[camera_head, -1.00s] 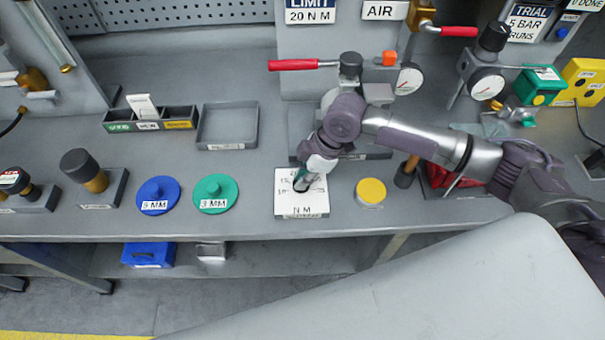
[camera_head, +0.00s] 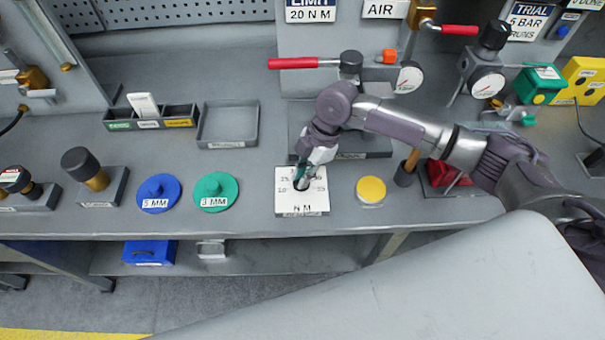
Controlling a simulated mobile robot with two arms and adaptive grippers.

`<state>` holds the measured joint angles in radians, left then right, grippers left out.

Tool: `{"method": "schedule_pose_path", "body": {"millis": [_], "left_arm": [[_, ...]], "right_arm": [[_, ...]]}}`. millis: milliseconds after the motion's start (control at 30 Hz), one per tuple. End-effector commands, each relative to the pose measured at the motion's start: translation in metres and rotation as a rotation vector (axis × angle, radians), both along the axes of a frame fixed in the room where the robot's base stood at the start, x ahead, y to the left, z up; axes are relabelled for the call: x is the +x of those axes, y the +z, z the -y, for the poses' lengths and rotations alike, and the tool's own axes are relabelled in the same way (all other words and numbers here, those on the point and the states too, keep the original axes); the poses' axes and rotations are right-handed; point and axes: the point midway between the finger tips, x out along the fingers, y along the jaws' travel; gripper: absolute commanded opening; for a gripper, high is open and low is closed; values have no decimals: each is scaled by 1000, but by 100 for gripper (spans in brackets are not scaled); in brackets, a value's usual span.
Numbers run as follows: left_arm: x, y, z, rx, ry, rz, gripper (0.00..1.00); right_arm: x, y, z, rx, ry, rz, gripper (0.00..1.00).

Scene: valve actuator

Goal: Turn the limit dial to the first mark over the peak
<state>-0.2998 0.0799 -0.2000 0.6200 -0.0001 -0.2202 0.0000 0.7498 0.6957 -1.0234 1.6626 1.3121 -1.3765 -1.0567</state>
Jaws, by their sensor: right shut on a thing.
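The limit dial is a white box with number marks (camera_head: 289,205) and the label "N M" on its front part, near the bench's front edge. My right gripper (camera_head: 301,183) points down onto the dial's middle and is shut on the dark knob there. The gripper hides most of the knob, so its pointer setting cannot be read. Marks show on both sides of the gripper, too small to read surely. A sign reading "LIMIT 20 N M" (camera_head: 310,12) hangs at the top. My left gripper is not in view.
A yellow-topped round button (camera_head: 371,190) stands close right of the dial. Green (camera_head: 216,190) and blue (camera_head: 158,192) discs lie to its left. An empty grey tray (camera_head: 228,124) lies behind them. A valve with a red handle (camera_head: 292,64) stands behind my right arm.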

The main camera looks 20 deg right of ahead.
Motion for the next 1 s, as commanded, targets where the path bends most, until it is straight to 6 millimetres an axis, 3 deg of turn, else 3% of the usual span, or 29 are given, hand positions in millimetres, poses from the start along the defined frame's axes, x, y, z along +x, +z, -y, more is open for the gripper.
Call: {"method": "schedule_pose_path", "body": {"millis": [233,267,400,767,1000], "left_arm": [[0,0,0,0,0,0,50],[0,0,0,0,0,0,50],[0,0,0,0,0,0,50],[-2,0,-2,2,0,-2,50],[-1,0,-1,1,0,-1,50]], "right_arm": [[1,2,0,2,-2,3,0],[1,2,0,2,-2,3,18],[1,1,0,2,-1,2,39],[1,5,2,0,-2,3,39],[6,44,17,0,-2,6,39]]}}
